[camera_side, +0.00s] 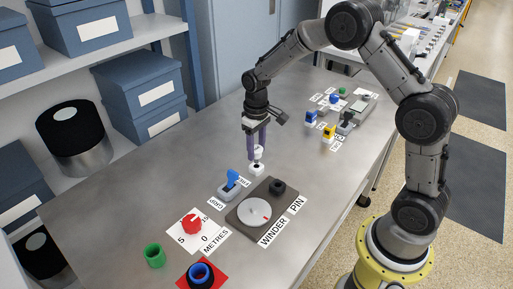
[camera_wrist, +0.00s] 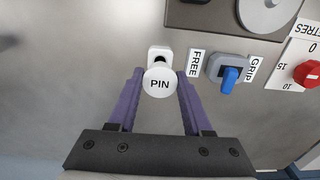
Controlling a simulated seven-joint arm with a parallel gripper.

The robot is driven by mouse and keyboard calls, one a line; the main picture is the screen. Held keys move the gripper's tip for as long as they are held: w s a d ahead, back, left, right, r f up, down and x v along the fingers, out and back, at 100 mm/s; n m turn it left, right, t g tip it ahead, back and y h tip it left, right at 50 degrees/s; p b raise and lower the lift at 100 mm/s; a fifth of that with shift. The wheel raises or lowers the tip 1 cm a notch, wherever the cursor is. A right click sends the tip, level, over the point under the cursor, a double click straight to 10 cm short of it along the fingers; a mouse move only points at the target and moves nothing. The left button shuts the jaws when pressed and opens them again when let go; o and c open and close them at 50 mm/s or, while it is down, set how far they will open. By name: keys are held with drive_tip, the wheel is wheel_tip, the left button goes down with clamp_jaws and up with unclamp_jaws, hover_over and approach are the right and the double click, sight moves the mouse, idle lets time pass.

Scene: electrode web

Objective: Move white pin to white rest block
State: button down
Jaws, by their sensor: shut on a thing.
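The white pin (camera_side: 259,151) has a round head marked PIN, which faces the camera in the wrist view (camera_wrist: 160,84). My gripper (camera_side: 257,156) is shut on it, with a purple finger on each side in the wrist view (camera_wrist: 159,76). The pin looks upright. The white rest block (camera_side: 257,171) is on the table directly below the pin in the side view. It shows just beyond the pin's head in the wrist view (camera_wrist: 160,54). The lower end of the pin is hidden, so I cannot tell whether it is in the block.
The grey winder plate (camera_side: 239,221) with its light dial (camera_side: 254,213) and dark pin socket (camera_side: 278,186) is nearby. A blue FREE/GRIP lever (camera_side: 233,179), a red METRES knob (camera_side: 191,222) and green and blue rings are at the front.

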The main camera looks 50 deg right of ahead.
sight(256, 148)
drive_tip(key=shift+f, duration=1.6)
idle(0.5)
drive_tip(key=shift+c, duration=1.2)
unclamp_jaws()
wheel_tip(256, 148, up, 14)
drive_tip(key=shift+f, duration=0.1)
